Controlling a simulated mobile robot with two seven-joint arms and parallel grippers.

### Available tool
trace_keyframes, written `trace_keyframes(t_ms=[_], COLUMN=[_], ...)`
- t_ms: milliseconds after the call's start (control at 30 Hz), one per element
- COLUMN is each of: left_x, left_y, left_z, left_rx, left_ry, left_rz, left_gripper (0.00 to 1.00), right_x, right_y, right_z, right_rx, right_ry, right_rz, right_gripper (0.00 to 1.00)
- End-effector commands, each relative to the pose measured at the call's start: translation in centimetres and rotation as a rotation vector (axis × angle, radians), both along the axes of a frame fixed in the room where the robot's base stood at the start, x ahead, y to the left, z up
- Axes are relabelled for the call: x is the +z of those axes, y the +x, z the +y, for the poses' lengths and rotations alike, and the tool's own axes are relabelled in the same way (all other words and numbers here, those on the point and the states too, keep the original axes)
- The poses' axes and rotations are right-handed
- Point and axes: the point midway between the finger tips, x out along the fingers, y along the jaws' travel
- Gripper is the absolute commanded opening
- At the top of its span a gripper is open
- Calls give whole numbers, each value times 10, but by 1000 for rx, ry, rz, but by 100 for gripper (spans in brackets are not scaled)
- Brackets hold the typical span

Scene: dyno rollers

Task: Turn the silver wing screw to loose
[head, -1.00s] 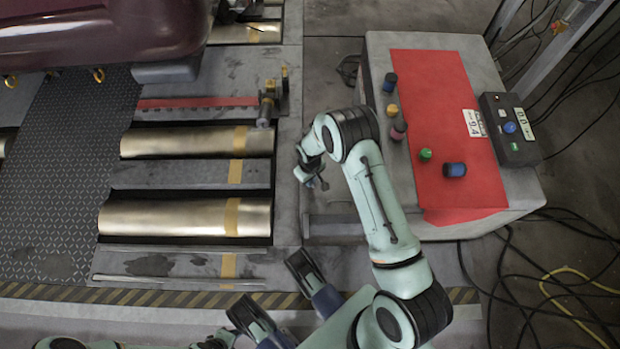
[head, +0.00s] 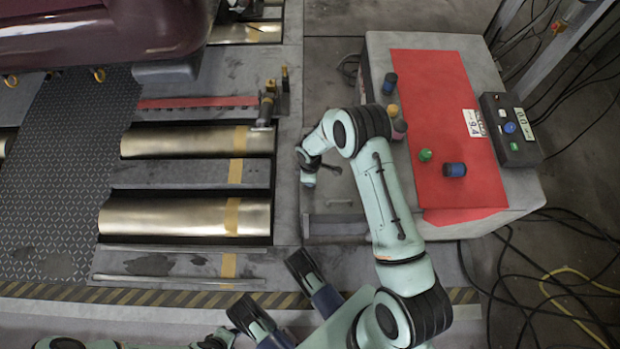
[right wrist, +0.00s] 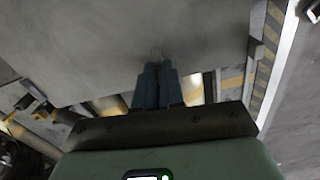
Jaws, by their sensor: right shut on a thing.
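My right gripper (head: 308,180) is over the grey surface at the left of the red-topped cabinet, its tips largely hidden by the wrist in the head view. In the right wrist view its two dark fingers (right wrist: 158,66) are close together and meet a grey surface. A tiny pale piece shows at their tips, perhaps the silver wing screw (right wrist: 157,53); it is mostly hidden between the fingers and its turn cannot be read. My left arm's end (head: 215,341) is cut off at the bottom edge, and its jaw state is unclear.
Brass rollers (head: 185,216) and a small brass fixture (head: 270,98) lie to the left. Cables lie on the floor at right.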

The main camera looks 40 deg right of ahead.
Motion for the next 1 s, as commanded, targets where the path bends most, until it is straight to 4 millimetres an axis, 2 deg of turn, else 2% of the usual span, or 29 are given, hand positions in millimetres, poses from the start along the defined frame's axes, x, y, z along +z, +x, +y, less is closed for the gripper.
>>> trace_keyframes(t_ms=[600,633,700,1000], left_x=[0,0,0,0], left_y=[0,0,0,0], left_z=[0,0,0,0], left_rx=[0,0,0,0], left_ry=[0,0,0,0], left_rz=[1,1,0,-1], left_gripper=[43,43,43,43], right_x=[0,0,0,1], right_y=[0,0,0,0], right_z=[0,-1,0,0], right_rx=[41,41,41,41], right_ry=[-1,-1,-1,0], right_rz=[1,1,1,0], right_gripper=[0,15,34,34])
